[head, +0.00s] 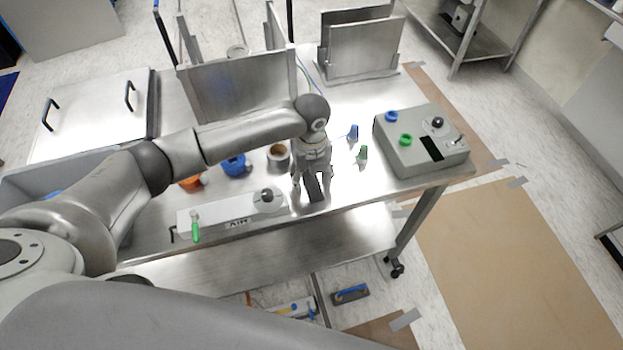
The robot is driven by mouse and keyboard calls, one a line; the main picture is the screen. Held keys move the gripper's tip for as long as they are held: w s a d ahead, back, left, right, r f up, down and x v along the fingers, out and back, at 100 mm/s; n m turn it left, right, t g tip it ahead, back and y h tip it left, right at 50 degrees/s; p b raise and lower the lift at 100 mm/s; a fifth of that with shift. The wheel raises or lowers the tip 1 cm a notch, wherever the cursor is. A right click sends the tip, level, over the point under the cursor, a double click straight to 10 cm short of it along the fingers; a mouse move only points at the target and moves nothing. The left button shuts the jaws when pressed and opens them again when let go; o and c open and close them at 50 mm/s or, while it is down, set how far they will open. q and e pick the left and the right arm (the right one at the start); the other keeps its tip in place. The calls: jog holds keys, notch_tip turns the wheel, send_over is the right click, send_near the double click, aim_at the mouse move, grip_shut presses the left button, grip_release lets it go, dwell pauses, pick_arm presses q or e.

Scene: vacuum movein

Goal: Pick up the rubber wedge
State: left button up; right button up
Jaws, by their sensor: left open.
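The rubber wedge is most likely the dark, narrow block (314,190) on the metal table (345,190), near its front edge. My left gripper (312,184) points down over this block, with its fingers spread on either side. The gripper is open. Its hand covers the far end of the block, and I cannot tell whether the fingers touch it. My right gripper is not in view.
A grey control box (405,155) stands at the right end of the table. A tape roll (278,156) and a blue part (233,164) lie left of the gripper. A pale panel with a black knob (228,213) lies along the front edge. Metal plates (240,85) stand behind.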

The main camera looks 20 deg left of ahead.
pick_arm(q)
jog(key=shift+c, duration=0.5)
jog(key=c, duration=1)
jog(key=shift+r, duration=0.15)
